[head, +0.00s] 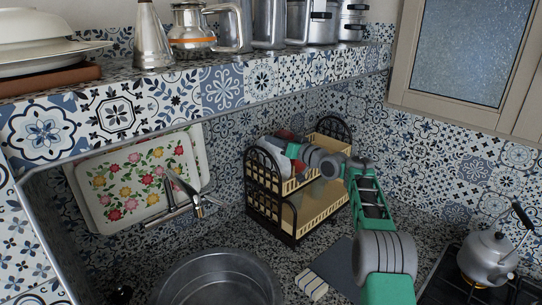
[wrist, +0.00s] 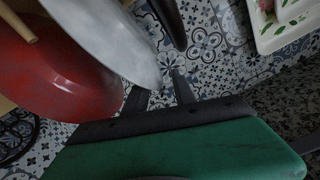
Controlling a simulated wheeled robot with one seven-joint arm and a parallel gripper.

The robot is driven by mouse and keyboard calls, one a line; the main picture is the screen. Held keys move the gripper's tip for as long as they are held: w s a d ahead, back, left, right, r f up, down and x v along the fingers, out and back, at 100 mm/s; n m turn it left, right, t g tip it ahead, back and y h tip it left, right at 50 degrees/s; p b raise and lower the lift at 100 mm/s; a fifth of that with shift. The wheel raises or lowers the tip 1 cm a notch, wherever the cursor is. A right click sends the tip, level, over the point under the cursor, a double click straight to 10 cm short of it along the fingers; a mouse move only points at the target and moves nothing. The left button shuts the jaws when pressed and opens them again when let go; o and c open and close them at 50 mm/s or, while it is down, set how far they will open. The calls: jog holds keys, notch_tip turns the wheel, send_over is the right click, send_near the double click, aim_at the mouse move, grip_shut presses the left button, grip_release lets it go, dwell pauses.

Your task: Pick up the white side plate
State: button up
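The white side plate (wrist: 110,38) stands on edge in the wrist view, in front of a red dish (wrist: 55,85). In the head view a pale plate edge (head: 292,150) shows in the upper tier of the dish rack (head: 283,205), partly hidden by my arm. My gripper (wrist: 162,92) is at the plate's lower rim. Its two dark fingers stand apart with tile showing between them. The rim reaches close to the gap; I cannot tell if a finger touches it. In the head view my gripper's fingertips are hidden among the dishes.
The black rack frame stands close around my gripper. A floral tray (head: 140,180) leans on the wall behind the tap (head: 183,197). A steel basin (head: 220,280) is in front. A kettle (head: 487,256) sits on the stove at right. A shelf with pots hangs above.

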grip_shut()
dwell(0.3)
dwell(1.1)
